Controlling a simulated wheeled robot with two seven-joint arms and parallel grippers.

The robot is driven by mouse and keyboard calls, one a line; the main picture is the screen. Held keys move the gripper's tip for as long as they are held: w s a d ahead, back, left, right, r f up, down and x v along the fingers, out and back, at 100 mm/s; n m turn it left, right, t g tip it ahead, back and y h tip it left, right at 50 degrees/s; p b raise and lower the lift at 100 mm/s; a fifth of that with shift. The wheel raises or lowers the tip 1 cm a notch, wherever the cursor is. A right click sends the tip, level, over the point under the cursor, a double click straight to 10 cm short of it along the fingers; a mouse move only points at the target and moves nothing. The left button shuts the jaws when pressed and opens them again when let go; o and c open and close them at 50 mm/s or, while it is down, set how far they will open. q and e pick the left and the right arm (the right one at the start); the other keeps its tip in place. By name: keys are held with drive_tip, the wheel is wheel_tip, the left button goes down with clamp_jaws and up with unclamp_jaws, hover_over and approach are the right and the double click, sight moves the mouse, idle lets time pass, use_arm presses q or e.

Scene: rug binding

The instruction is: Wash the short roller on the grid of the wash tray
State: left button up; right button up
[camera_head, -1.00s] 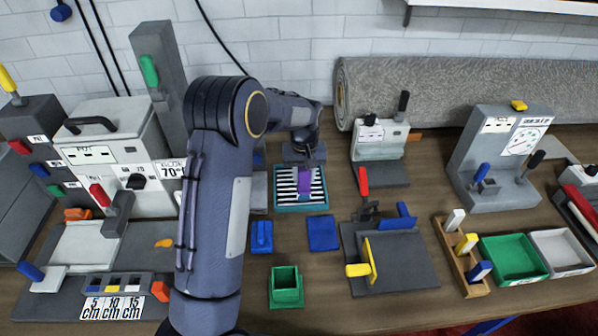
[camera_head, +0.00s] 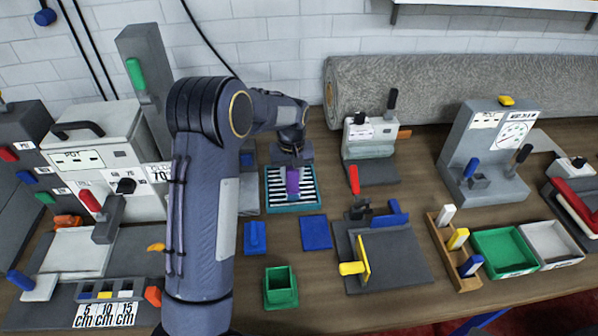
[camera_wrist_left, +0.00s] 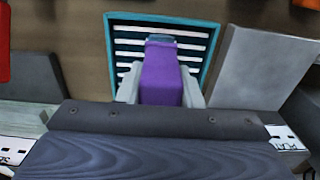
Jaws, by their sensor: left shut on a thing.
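The wash tray (camera_head: 269,203) is a teal square frame with a grid of white bars over a dark bottom, in the middle of the bench. It also shows in the left wrist view (camera_wrist_left: 213,45). My left gripper (camera_head: 292,168) is over the tray, pointing down, shut on the purple handle of the roller (camera_head: 292,182). In the left wrist view the handle (camera_wrist_left: 161,75) sits between the two grey fingers, with a blue-grey end over the grid. Whether the roller touches the bars I cannot tell. My right gripper is out of view.
A blue block (camera_head: 255,237), a blue pad (camera_head: 316,232) and a green open box (camera_head: 280,287) lie in front of the tray. A grey press with a red lever (camera_head: 354,180) stands to its right. A rolled grey rug (camera_head: 460,90) lies behind.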

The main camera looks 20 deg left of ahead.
use_arm(q)
drive_tip(key=shift+s+a+f+b, duration=0.15)
drive_tip(key=shift+s+a+f, duration=0.2)
drive_tip(key=shift+a, duration=0.2)
drive_tip(key=shift+s+a+f+b, duration=0.1)
drive_tip(key=shift+s+a+f, duration=0.25)
drive_tip(key=shift+a, duration=0.2)
drive_tip(key=shift+s+a+f+b, duration=0.15)
drive_tip(key=shift+s+a+f, duration=0.2)
drive_tip(key=shift+a, duration=0.2)
drive_tip(key=shift+w+d+f+p, duration=0.1)
drive_tip(key=shift+w+d, duration=0.6)
drive_tip(key=shift+d, duration=0.4)
drive_tip(key=shift+w+d+f+p, duration=0.1)
drive_tip(key=shift+w+d, duration=0.55)
drive_tip(key=shift+d, duration=0.45)
drive_tip(key=shift+w+d+f+p, duration=0.1)
drive_tip(key=shift+w+d, duration=0.6)
drive_tip(key=shift+d, duration=0.4)
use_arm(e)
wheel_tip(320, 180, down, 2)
use_arm(q)
wheel_tip(320, 180, up, 8)
drive_tip(key=p, duration=0.4)
drive_tip(key=shift+r, duration=0.25)
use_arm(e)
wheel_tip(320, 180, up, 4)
use_arm(q)
drive_tip(key=shift+a, duration=0.15)
